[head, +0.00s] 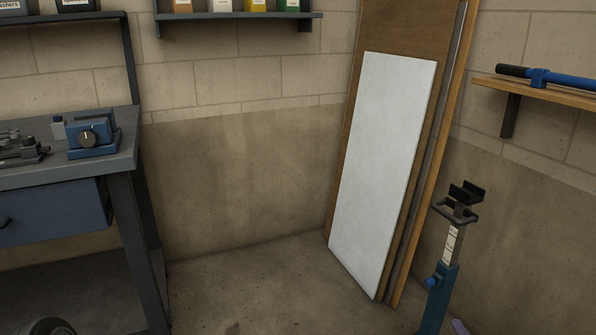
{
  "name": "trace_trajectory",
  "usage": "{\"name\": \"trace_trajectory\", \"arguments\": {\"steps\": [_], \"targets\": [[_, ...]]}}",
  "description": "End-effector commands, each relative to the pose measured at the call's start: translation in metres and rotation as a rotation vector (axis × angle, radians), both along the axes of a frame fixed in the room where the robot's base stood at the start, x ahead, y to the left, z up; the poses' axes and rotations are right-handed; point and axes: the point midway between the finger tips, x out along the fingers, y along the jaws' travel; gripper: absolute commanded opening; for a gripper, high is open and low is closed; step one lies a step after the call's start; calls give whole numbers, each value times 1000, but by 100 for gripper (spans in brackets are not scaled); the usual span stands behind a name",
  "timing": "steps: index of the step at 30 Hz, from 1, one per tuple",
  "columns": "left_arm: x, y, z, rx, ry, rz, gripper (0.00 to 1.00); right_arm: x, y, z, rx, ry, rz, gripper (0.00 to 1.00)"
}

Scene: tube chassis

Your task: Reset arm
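Neither of my arms shows in the head view, so both grippers are out of sight. A blue stand (440,290) with a grey marked post and a black V-shaped top (466,193) stands upright at the lower right; its foot is cut off by the frame's bottom edge. A blue rod with a black grip (565,79) lies on a wooden wall shelf (540,88) at the right. No tube chassis can be made out.
A workbench (105,165) with a blue device (92,138) and a drawer (50,215) stands at the left. A white panel (383,170) and boards lean in the corner. A dark wall shelf (240,16) holds several containers. The middle floor (270,285) is clear.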

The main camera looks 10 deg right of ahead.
Motion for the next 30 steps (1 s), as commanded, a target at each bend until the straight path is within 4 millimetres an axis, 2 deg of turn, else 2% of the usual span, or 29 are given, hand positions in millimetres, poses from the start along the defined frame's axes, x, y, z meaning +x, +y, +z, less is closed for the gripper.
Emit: {"name": "trace_trajectory", "arguments": {"steps": [5,10,15,17,20,23,26,27,30], "targets": [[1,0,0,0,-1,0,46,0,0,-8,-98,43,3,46],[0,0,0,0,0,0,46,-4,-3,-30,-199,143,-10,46],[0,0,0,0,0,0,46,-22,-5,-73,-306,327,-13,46],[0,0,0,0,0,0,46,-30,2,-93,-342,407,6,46],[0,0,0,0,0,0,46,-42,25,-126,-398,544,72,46],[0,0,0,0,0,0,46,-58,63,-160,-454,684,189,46],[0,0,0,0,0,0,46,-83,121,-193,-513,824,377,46],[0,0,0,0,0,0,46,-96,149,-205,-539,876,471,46],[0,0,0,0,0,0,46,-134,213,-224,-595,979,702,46]]}}
